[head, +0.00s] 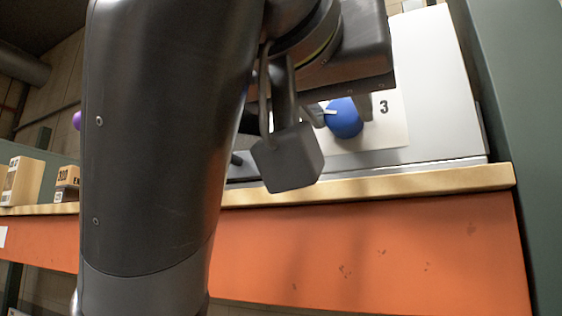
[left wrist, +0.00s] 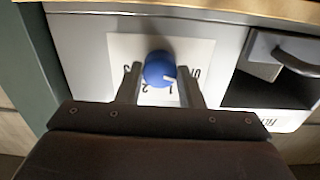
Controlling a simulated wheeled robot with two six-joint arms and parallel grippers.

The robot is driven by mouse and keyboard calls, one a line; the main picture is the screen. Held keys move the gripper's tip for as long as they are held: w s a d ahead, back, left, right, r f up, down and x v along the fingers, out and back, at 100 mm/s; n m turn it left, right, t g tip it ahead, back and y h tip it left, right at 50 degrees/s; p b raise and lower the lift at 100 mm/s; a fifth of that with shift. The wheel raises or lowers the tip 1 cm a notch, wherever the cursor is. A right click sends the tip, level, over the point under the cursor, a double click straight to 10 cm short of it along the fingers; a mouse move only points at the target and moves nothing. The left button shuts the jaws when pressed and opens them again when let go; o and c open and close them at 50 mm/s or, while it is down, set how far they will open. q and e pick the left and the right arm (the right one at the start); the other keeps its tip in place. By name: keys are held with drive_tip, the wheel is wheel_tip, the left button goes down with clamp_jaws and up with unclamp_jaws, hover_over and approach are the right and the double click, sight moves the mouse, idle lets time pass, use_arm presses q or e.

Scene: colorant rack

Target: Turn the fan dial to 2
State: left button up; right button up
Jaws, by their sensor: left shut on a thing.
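The blue fan dial (head: 345,120) sits on a white label plate on the light-grey machine front; a "3" is printed to its right in the head view. In the left wrist view the dial (left wrist: 157,66) has a white pointer mark aimed at the lower right, toward the "1" (left wrist: 171,89). The "2" (left wrist: 146,88), the "3" and "OFF" are printed around it. My left gripper (head: 341,108) is shut on the dial, one finger on each side; it also shows in the left wrist view (left wrist: 160,73). My right gripper is not in view.
The machine (head: 432,65) stands on a shelf with a wooden edge (head: 400,186) and an orange beam (head: 380,255). A green upright (head: 525,110) stands close at the right. Small boxes (head: 22,181) sit at the far left. A dark recess (left wrist: 265,90) lies beside the dial plate.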

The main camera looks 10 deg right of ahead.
use_arm(q)
drive_tip(key=shift+f+m+b, duration=0.2)
drive_tip(key=shift+m+b, duration=0.9)
drive_tip(key=shift+b, duration=0.1)
drive_tip(key=shift+m+b, duration=0.75)
drive_tip(key=shift+m, duration=0.15)
drive_tip(key=m+b, duration=0.1)
drive_tip(key=m, duration=0.1)
drive_tip(key=shift+m+b, duration=0.35)
drive_tip(key=shift+m, duration=0.05)
drive_tip(key=m+b, duration=0.1)
drive_tip(key=m, duration=0.1)
drive_tip(key=shift+r+m, duration=0.1)
drive_tip(key=shift+m, duration=0.3)
drive_tip(key=m+b, duration=0.1)
drive_tip(key=m, duration=0.3)
drive_tip(key=m+b, duration=0.1)
drive_tip(key=m, duration=0.4)
drive_tip(key=shift+r+m, duration=0.1)
drive_tip(key=shift+m, duration=0.3)
